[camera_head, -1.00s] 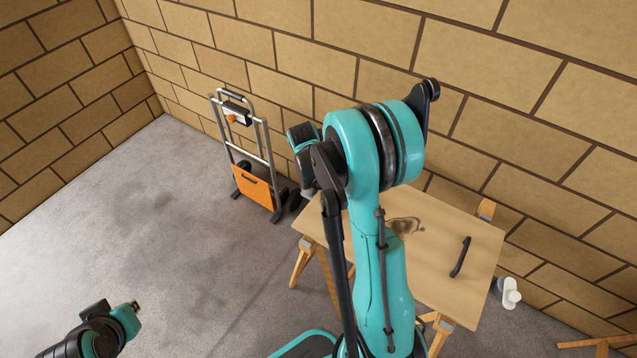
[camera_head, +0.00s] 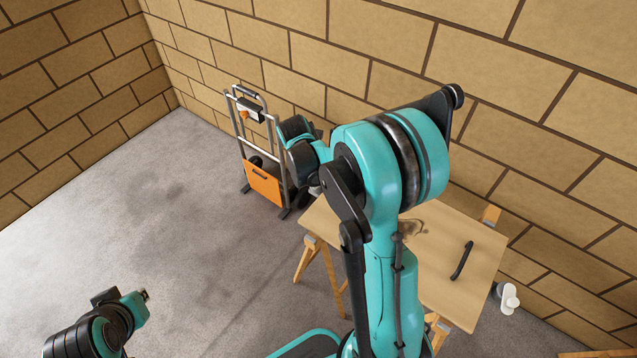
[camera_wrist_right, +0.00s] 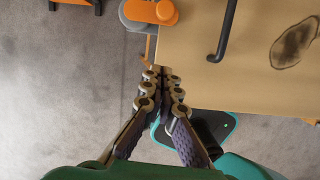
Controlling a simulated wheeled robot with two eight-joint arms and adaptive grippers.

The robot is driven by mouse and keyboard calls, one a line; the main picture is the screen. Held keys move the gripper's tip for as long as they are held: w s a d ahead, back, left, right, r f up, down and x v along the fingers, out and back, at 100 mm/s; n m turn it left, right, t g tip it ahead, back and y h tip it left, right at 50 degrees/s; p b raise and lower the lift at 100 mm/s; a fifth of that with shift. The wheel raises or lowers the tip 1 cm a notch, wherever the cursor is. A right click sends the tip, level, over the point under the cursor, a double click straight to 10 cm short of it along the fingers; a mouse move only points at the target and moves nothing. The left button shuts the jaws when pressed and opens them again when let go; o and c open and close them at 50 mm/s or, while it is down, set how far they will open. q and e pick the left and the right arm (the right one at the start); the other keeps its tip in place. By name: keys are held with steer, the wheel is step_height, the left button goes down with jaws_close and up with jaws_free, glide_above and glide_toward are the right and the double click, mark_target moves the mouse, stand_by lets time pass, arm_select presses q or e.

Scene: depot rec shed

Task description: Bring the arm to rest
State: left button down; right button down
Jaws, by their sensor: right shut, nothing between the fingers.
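My right arm (camera_head: 378,285) rises in the middle of the head view, bent at a large teal and black joint, and hides part of the table. My right gripper (camera_wrist_right: 164,72) shows in the right wrist view, its two fingers together at the tips with nothing between them. In that picture the tips are beside the table's edge; their height above it is unclear. My left arm (camera_head: 98,328) shows only in part at the lower left of the head view; its gripper is out of frame.
A wooden table (camera_head: 455,290) on trestles stands by the block wall, with a black handle-shaped bar (camera_head: 461,260) and a dark stain on top. A white object (camera_head: 507,297) is beyond its right edge. A hand truck (camera_head: 264,185) with an orange plate stands behind. Floor at left is clear.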

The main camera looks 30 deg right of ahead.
steer(key=p+v, duration=0.1)
steer(key=v, duration=0.3)
steer(key=shift+s+r, duration=0.1)
steer(key=shift+r, duration=0.1)
steer(key=s+a+r+m+t+y, duration=0.1)
steer(key=s+a+r+m+t, duration=0.2)
steer(key=m, duration=0.7)
steer(key=s+a+r+m+t+y, duration=0.1)
steer(key=s+a+r+m+t, duration=0.2)
steer(key=s+a+r+m, duration=0.4)
steer(key=s+a+m, duration=0.2)
steer(key=s+m, duration=0.2)
steer(key=s, duration=0.1)
steer(key=shift+m+y, duration=0.3)
steer(key=shift+r, duration=0.1)
